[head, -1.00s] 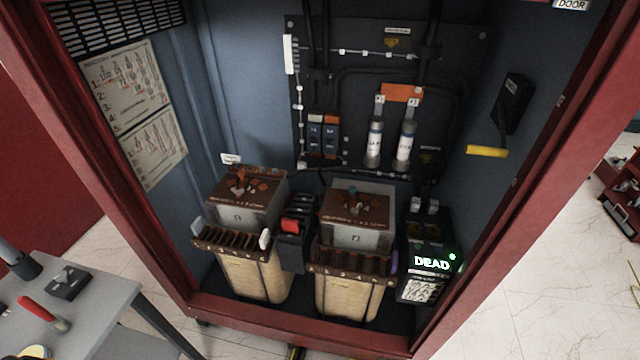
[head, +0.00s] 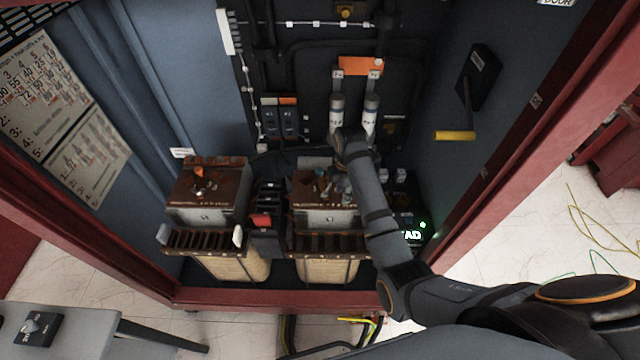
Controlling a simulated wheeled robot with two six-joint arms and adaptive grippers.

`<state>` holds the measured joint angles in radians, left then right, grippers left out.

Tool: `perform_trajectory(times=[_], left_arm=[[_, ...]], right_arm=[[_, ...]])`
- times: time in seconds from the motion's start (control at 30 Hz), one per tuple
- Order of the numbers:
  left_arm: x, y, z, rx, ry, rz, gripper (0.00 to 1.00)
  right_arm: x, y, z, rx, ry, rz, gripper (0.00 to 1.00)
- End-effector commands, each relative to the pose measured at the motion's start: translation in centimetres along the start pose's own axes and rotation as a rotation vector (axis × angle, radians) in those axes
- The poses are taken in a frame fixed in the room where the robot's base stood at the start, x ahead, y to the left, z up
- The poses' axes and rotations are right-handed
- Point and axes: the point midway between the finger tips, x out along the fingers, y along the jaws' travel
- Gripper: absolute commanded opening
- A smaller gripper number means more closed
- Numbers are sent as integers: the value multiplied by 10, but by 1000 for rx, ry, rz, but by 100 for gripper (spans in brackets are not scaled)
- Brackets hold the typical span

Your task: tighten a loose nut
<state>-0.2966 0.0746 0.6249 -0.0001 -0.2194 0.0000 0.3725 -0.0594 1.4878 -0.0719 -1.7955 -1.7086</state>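Two transformers stand side by side on the cabinet floor: the left one (head: 205,215) and the right one (head: 322,217), each with a brown top carrying small fittings. My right arm reaches in from the lower right. Its wrist is above the right transformer, and my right gripper (head: 339,187) points down at the right part of its brown top. The gripper is small and dark here; I cannot tell whether its fingers are open or shut, or whether they touch a fitting. No loose nut can be singled out at this size. My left gripper is out of view.
The red cabinet frame (head: 260,297) borders the opening. Two white-and-dark cylinders (head: 370,115) are on the back panel behind my wrist. A lit tester display (head: 413,235) is partly behind my arm. A grey table (head: 85,335) is lower left.

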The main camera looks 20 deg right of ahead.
Motion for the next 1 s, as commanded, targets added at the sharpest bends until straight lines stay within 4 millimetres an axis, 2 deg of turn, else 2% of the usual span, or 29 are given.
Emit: perform_trajectory(times=[0.03, 0.1, 0.2, 0.3, 0.43, 0.57, 0.8, 1.0], left_arm=[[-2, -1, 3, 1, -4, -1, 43], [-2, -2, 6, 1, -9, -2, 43], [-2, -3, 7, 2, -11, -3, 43], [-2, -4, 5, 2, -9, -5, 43], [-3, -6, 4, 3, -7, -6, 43], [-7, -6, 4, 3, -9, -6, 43], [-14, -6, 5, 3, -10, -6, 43], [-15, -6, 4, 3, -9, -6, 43]], right_arm=[[-16, 19, -6, -122, 9, -9, 30], [-32, 37, -12, -299, 22, -29, 30], [-48, 52, -18, -466, 33, -48, 30], [-54, 56, -21, -536, 39, -57, 30], [-53, 56, -21, -545, 40, -59, 30], [-38, 55, -21, -543, 40, -60, 30], [13, 51, -22, -542, 41, -60, 30], [43, 50, -23, -540, 39, -57, 30]])
